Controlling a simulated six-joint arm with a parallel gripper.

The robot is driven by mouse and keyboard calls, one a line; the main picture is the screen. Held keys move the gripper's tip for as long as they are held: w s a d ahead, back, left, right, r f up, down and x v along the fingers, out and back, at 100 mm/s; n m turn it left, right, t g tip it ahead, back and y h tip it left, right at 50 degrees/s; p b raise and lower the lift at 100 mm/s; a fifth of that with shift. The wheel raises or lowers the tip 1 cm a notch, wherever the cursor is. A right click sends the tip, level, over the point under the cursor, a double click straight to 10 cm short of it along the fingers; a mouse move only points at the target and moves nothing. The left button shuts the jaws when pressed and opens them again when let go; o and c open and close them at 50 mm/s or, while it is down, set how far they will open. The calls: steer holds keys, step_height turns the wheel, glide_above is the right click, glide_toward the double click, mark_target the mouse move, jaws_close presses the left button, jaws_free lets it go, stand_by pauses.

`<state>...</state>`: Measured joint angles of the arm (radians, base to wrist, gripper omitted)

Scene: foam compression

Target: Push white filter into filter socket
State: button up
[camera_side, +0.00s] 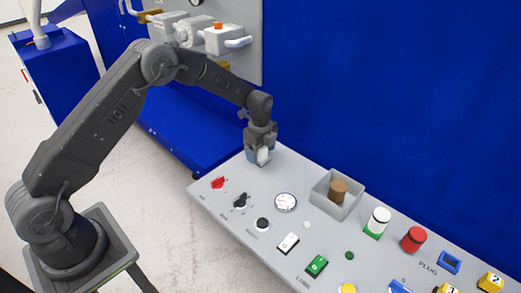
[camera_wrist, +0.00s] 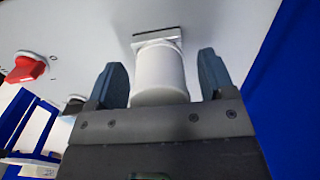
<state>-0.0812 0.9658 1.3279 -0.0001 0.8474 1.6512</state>
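The white filter (camera_wrist: 158,75) is a short cylinder between the fingers of my gripper (camera_wrist: 160,82) in the wrist view. The two dark blue-grey fingers stand on either side of it, with a visible gap at least on the right, so the gripper looks open around it. The filter's far end is at a light grey square piece (camera_wrist: 157,36) on the panel, likely the filter socket; how deep it sits is hidden. In the side view my gripper (camera_side: 261,158) points down at the panel's far left corner, and the filter (camera_side: 263,156) shows partly between the fingers.
The grey panel (camera_side: 235,208) carries a red knob (camera_side: 218,183), a black knob (camera_side: 241,201), a round gauge (camera_side: 286,202), a grey box (camera_side: 325,198) with a brown cylinder (camera_side: 339,190), and several buttons and plugs at the right. A blue wall (camera_side: 400,90) stands behind.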

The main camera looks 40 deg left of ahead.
steer(key=shift+o, duration=0.2)
steer(key=s+d+r+n+t, duration=0.1)
steer(key=s+r+n, duration=0.15)
steer(key=r, duration=0.95)
steer(key=s+d+r+n, duration=0.15)
steer(key=s+r, duration=0.25)
steer(key=r, duration=0.7)
steer(key=s+r+n+t, duration=0.1)
steer(key=s+r+n, duration=0.15)
steer(key=s, duration=0.35)
steer(key=s+d+r+n+t, duration=0.1)
steer(key=s+r+n, duration=0.1)
steer(key=s+n, duration=0.3)
steer(key=s+r+n+t, duration=0.1)
steer(key=s+r+n, duration=0.15)
steer(key=s, duration=0.45)
steer(key=s+f+n+t, duration=0.1)
steer(key=s+n, duration=0.3)
steer(key=s, duration=0.5)
steer(key=shift+d+f+t, duration=0.3)
steer(key=shift+d+f, duration=0.15)
steer(key=shift+f, duration=0.25)
